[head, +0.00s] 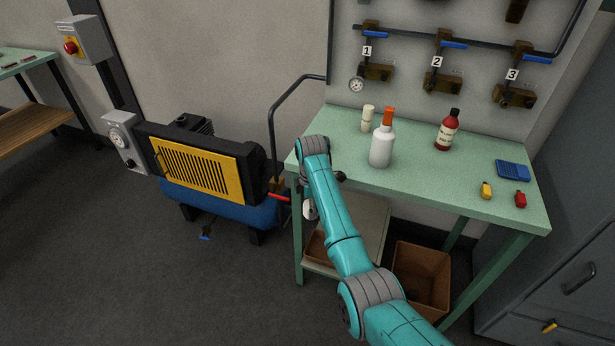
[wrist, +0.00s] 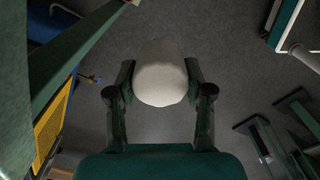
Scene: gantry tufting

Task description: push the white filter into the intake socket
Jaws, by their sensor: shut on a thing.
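The white filter (wrist: 160,72) is between the two dark fingers of my gripper (wrist: 160,82) in the wrist view, with its rounded pale end showing. The fingers are shut on its sides. In the head view a small part of the white filter (head: 309,211) shows below the end of my arm, beside the bench's left front corner. The gripper itself is mostly hidden there. The compressor (head: 195,170), with a yellow grille and blue tank, stands on the floor to the left, apart from the filter. I cannot make out the intake socket in either view.
The green bench (head: 420,185) carries a white bottle (head: 381,148), a red bottle (head: 447,132) and small items. A bent dark pipe (head: 272,125) and a red lever (head: 279,197) stand between compressor and bench. Brown bins (head: 421,277) sit below. Floor is clear at the front left.

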